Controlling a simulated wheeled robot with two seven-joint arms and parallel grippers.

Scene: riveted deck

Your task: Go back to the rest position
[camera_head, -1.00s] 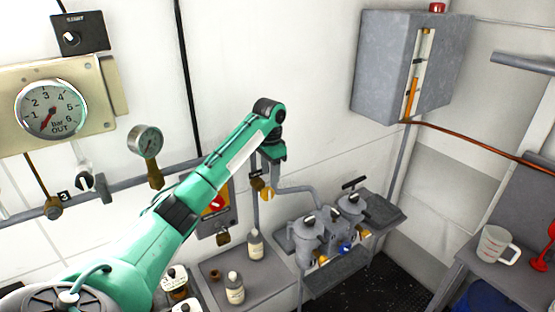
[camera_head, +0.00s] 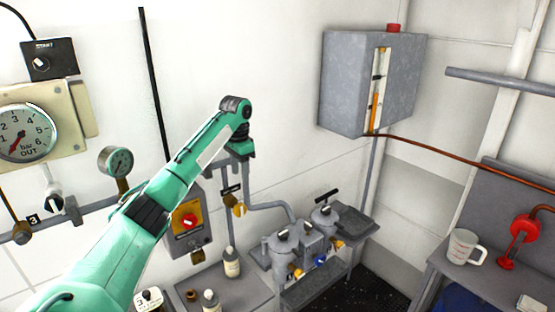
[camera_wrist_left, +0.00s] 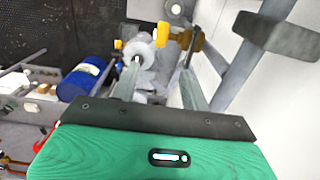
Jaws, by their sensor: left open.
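My left arm comes in from the lower left of the head view, with its green wrist in front of the white wall. My left gripper (camera_head: 238,165) hangs below that wrist; its fingers are hard to make out there. In the left wrist view my left gripper (camera_wrist_left: 160,68) shows two grey fingers spread apart, with nothing held between them. Beyond the fingers are a yellow-handled valve (camera_wrist_left: 152,38) and pale fittings, seemingly farther off. My right gripper is not in view.
A grey wall cabinet (camera_head: 350,85) hangs right of the arm. Below stand grey filter housings (camera_head: 283,250) and a bottle (camera_head: 231,262). A red switch (camera_head: 189,221) and pressure gauge (camera_head: 115,161) are near the arm. A white mug (camera_head: 462,246) stands on the right bench.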

